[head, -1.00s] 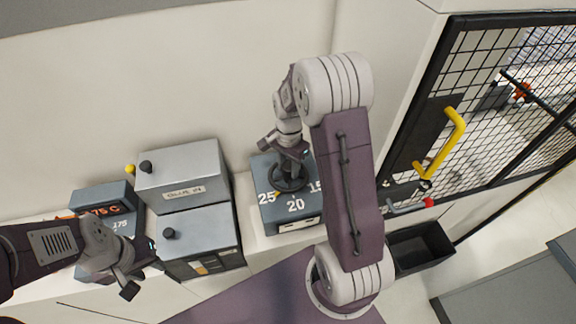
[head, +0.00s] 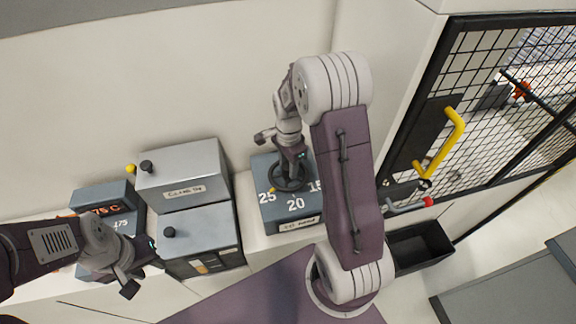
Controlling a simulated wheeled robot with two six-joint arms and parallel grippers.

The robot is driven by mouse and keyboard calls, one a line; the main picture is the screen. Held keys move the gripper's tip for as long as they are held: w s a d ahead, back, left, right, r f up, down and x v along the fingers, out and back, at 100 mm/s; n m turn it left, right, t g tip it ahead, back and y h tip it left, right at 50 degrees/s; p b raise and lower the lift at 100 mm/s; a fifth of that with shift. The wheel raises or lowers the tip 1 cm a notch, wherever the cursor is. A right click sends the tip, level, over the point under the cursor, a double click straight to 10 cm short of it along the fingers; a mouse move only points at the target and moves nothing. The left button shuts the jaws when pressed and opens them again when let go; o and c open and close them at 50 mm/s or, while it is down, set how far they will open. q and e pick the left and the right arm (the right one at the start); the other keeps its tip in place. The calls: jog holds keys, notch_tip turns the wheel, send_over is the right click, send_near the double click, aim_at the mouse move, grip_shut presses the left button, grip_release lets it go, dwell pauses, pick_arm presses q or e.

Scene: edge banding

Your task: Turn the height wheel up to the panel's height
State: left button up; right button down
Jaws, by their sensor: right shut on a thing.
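The height wheel (head: 279,187) is a dark ring on top of a blue-grey box (head: 313,212) marked 25, 20 and 15 in white. A small yellow pointer (head: 271,189) shows at the wheel's left edge, close to the 25. My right gripper (head: 291,174) reaches down onto the wheel from above and is shut on it; its fingertips are partly hidden by the wrist. My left gripper (head: 150,262) hangs at the lower left, away from the wheel, beside a grey cabinet; its finger gap is not clear. No panel can be made out.
Two grey boxes with black knobs (head: 184,172) stand left of the wheel box. A temperature unit (head: 100,200) with red digits is farther left. A mesh door (head: 480,110) with a yellow handle (head: 452,135) and an open black bin (head: 420,250) are on the right.

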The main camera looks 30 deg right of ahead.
jog(key=shift+w+d+r, duration=0.1)
jog(key=shift+w, duration=0.05)
jog(key=c, duration=0.9)
grip_release()
jog(key=shift+d, duration=0.1)
notch_tip(320, 180, up, 9)
jog(key=shift+f+b, duration=0.1)
jog(key=shift+b, duration=0.9)
